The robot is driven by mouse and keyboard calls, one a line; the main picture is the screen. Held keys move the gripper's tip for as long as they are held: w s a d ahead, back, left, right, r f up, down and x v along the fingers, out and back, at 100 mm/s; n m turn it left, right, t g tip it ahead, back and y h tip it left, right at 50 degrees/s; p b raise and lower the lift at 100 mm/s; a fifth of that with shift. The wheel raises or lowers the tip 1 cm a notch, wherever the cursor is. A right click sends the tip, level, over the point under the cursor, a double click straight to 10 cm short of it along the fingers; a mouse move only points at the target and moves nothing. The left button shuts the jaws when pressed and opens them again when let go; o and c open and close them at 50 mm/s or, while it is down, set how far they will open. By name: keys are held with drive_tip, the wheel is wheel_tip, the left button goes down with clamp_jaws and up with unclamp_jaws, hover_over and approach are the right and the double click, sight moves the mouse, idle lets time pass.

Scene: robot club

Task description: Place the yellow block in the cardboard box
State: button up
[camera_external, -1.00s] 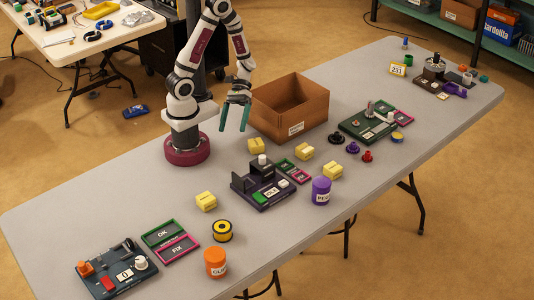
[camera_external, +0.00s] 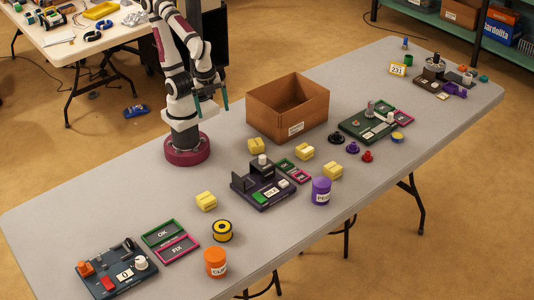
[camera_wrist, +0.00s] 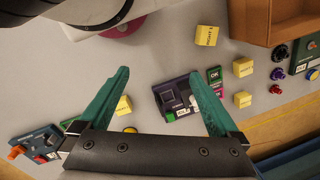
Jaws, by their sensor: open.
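Several yellow blocks stand on the grey table: one (camera_external: 256,145) by the box's near left corner, one (camera_external: 304,151) in front of the box, one (camera_external: 333,170) nearer the front edge, and one (camera_external: 206,200) left of the dark fixture. They also show in the wrist view, the one by the box (camera_wrist: 207,35) near the top. The open cardboard box (camera_external: 288,108) shows no block inside; its far floor is partly visible. It is at the wrist view's top right (camera_wrist: 285,22). My gripper (camera_external: 211,103) is open and empty, above the table, left of the box; its green fingers (camera_wrist: 158,73) are spread.
A dark fixture (camera_external: 262,192) with a purple jar (camera_external: 321,190) beside it stands mid-table. Green and pink trays (camera_external: 162,232), an orange jar (camera_external: 215,262) and a yellow-black spool (camera_external: 222,231) lie front left. A green fixture (camera_external: 368,124) is right of the box.

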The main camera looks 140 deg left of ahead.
drive_tip(key=w+a+f+n+h, duration=0.1)
drive_tip(key=w+a+f+n, duration=0.15)
drive_tip(key=a+n, duration=0.45)
drive_tip(key=n, duration=1.1)
hover_over(256, 142)
wheel_tip(256, 142, down, 3)
drive_tip(key=shift+h, duration=0.4)
wheel_tip(256, 142, down, 16)
clamp_jaws()
